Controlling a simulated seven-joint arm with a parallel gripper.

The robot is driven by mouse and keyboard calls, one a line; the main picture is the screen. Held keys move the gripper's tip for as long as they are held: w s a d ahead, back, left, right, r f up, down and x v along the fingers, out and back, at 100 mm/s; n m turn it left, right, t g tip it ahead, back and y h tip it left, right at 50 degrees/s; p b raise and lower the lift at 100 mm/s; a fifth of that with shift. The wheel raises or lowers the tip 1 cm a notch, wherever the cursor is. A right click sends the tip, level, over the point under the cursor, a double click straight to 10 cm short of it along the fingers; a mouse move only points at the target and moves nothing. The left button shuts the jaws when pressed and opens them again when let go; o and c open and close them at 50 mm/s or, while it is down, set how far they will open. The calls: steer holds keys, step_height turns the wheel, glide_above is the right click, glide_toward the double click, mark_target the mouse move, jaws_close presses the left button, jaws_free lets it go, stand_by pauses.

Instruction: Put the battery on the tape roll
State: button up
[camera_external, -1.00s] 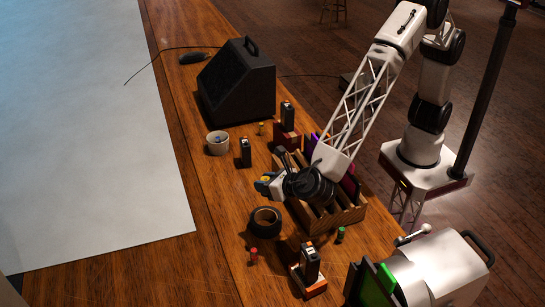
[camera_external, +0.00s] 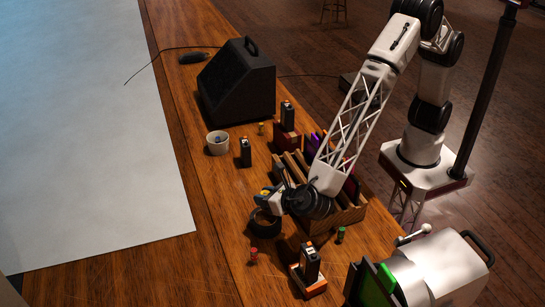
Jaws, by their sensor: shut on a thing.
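The black tape roll (camera_external: 264,230) lies flat on the wooden desk, its upper side partly covered by my gripper in this view. My gripper (camera_external: 263,197) is over the far side of the tape roll, its fingers small with yellow and blue-grey parts. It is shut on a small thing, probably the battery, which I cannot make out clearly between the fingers. I cannot tell whether the held thing touches the roll. Small upright cylinders that look like batteries stand on the desk: a red one (camera_external: 253,256), a green one (camera_external: 341,235) and a yellowish one (camera_external: 261,129).
A wooden slotted rack (camera_external: 348,217) stands right of the roll, under my arm. A black device on an orange-edged base (camera_external: 309,266) is in front. A white cup (camera_external: 217,143), another black device (camera_external: 245,153) and a black speaker (camera_external: 240,85) are farther back. The desk left of the roll is clear.

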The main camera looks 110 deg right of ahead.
steer(key=shift+f, duration=0.25)
steer(key=shift+f, duration=1.9)
steer(key=shift+f, duration=0.15)
steer(key=o, duration=1)
steer(key=shift+s+a+r, duration=0.15)
steer(key=shift+r, duration=0.1)
steer(key=v, duration=1.1)
steer(key=shift+s+a+r, duration=0.1)
steer(key=shift+a, duration=0.15)
